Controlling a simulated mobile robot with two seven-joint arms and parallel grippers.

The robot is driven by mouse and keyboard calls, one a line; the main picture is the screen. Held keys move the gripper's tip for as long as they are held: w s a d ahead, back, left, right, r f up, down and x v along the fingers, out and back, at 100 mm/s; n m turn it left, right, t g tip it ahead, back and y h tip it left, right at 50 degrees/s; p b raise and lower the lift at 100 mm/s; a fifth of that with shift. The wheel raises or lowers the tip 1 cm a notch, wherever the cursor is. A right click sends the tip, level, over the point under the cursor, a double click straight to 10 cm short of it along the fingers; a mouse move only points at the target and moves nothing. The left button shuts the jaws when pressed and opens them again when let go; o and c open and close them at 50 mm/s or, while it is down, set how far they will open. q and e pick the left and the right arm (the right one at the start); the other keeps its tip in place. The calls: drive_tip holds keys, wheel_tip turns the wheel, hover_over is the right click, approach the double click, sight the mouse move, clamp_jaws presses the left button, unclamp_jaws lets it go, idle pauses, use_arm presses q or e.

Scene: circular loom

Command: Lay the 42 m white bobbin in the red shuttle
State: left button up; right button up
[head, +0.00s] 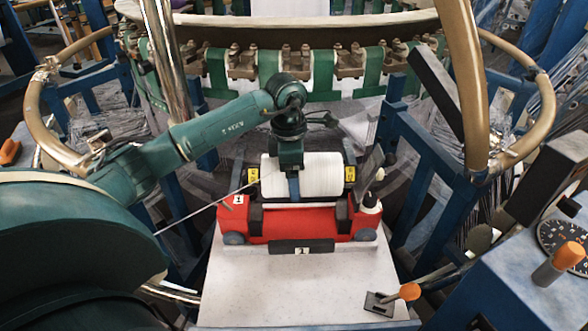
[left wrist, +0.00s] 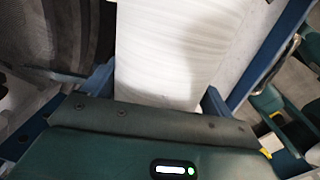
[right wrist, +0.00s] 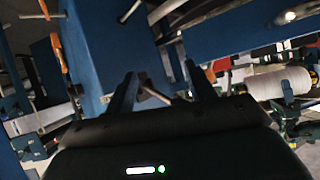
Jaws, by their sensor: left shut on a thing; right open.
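The red shuttle (head: 300,224) stands on a pale platform, with dark blocks and grey wheels at its ends. A white bobbin (head: 325,172) with yellow end labels lies level just above and behind the shuttle's front wall; the labels are too small to read. My left gripper (head: 292,190) comes down over the bobbin and is shut on it. The bobbin (left wrist: 180,50) also fills the middle of the left wrist view between the blue fingers. I cannot tell whether its underside touches the shuttle. My right gripper (right wrist: 160,82) is open and empty, away from the shuttle.
The pale platform (head: 290,285) is clear in front of the shuttle. A lever with an orange knob (head: 410,291) stands at its front right. A thin rod (head: 203,208) slants in from the left. Blue posts (head: 398,135) and the loom ring (head: 330,30) surround the platform.

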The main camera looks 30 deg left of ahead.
use_arm(q)
wheel_tip(320, 180, down, 3)
drive_tip(key=shift+b, duration=0.85)
drive_tip(key=shift+f+b, duration=0.3)
drive_tip(key=shift+f, duration=0.15)
drive_tip(key=shift+w, duration=0.1)
use_arm(e)
drive_tip(key=shift+w+a+f+m, duration=0.15)
drive_tip(key=shift+w+f+m, duration=0.15)
drive_tip(key=shift+f, duration=0.25)
use_arm(q)
drive_tip(key=shift+a+r, duration=0.1)
use_arm(e)
drive_tip(key=shift+s+t, duration=0.1)
drive_tip(key=shift+t, duration=0.2)
use_arm(q)
drive_tip(key=b, duration=0.5)
hover_over(293, 225)
drive_tip(key=shift+f, duration=3.2)
use_arm(e)
drive_tip(key=shift+f, duration=2.5)
use_arm(q)
drive_tip(key=shift+f+b, duration=0.65)
drive_tip(key=shift+f, duration=0.35)
use_arm(e)
drive_tip(key=shift+f, duration=0.8)
